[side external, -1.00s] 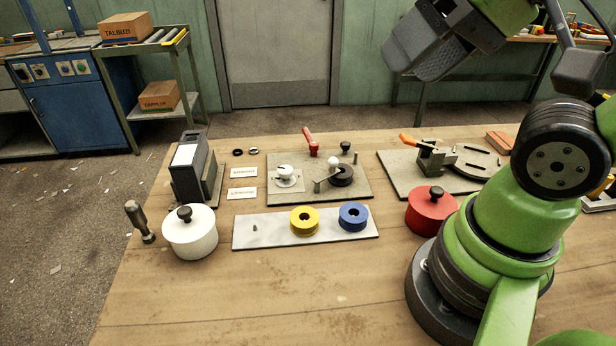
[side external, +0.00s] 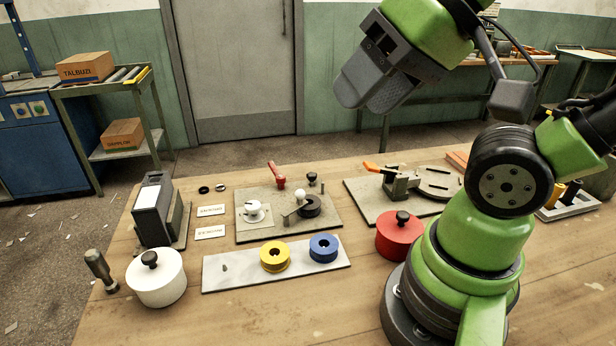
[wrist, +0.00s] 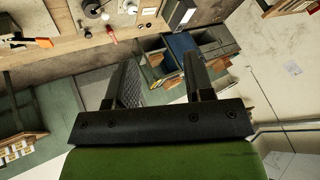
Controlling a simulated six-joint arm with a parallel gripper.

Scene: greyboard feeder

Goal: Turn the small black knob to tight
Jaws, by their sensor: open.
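The small black knob (side external: 312,177) stands upright at the back right of a grey board (side external: 255,232) in the side view. A white knob (side external: 254,210), a red lever (side external: 277,175) and a dark disc (side external: 310,206) with a white-balled arm share that board. My gripper (side external: 355,90) is high above the table, up and to the right of the black knob in the picture and well apart from it. In the wrist view my gripper (wrist: 156,62) is open, with nothing between its fingers. The knob's marking is too small to read.
A plate (side external: 222,278) with yellow and blue spools lies in front of the board. A white pot (side external: 157,284) and a red pot (side external: 398,242) stand either side. A second board (side external: 360,202) with an orange-handled clamp is to the right.

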